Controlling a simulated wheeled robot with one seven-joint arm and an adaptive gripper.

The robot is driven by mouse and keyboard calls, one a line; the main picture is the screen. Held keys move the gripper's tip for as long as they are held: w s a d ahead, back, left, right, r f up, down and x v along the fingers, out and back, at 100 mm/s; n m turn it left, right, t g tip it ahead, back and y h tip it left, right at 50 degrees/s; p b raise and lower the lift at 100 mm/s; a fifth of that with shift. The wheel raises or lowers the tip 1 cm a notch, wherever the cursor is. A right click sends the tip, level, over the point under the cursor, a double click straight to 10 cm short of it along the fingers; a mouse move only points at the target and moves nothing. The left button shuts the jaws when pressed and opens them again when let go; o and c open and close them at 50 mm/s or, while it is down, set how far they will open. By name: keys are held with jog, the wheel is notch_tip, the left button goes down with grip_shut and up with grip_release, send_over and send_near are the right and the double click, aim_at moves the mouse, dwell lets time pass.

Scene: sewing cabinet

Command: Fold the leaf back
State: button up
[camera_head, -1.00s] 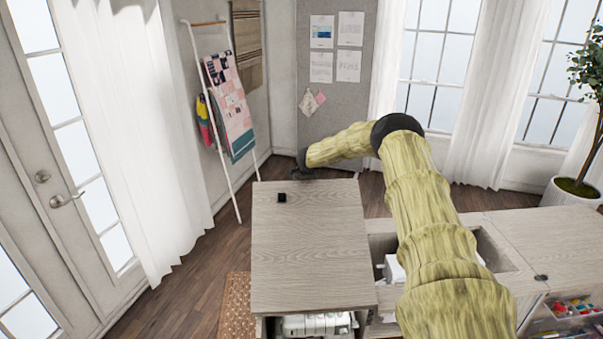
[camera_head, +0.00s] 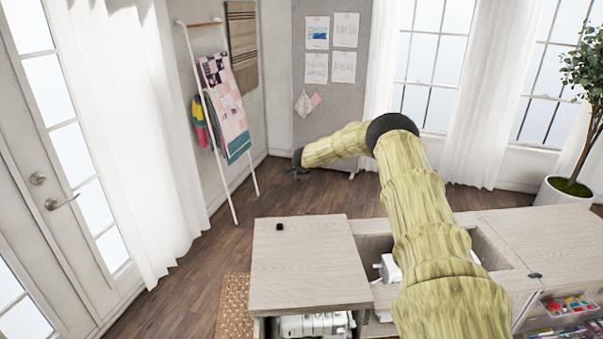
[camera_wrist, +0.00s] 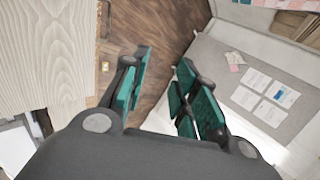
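The leaf is the pale wood panel (camera_head: 310,270) at the left end of the sewing cabinet. It looks about level with the cabinet top, and a small black piece sits near its far left corner. My gripper (camera_head: 297,172) is beyond the leaf's far edge, apart from it, above the floor. In the wrist view my gripper (camera_wrist: 160,82) has its teal-padded fingers spread with nothing between them. Pale wood (camera_wrist: 45,55), apparently the leaf, lies left of the fingers there, not touching them.
An open well with a white machine (camera_head: 388,268) lies right of the leaf, partly behind my arm. The right cabinet top (camera_head: 545,235) is clear. A blanket ladder (camera_head: 215,130) stands at the left wall. A pinboard (camera_head: 330,95) stands at the back. Floor beyond the leaf is bare.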

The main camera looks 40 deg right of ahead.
jog(key=v, duration=1.1)
jog(key=shift+s+r, duration=0.25)
jog(key=shift+s, duration=0.1)
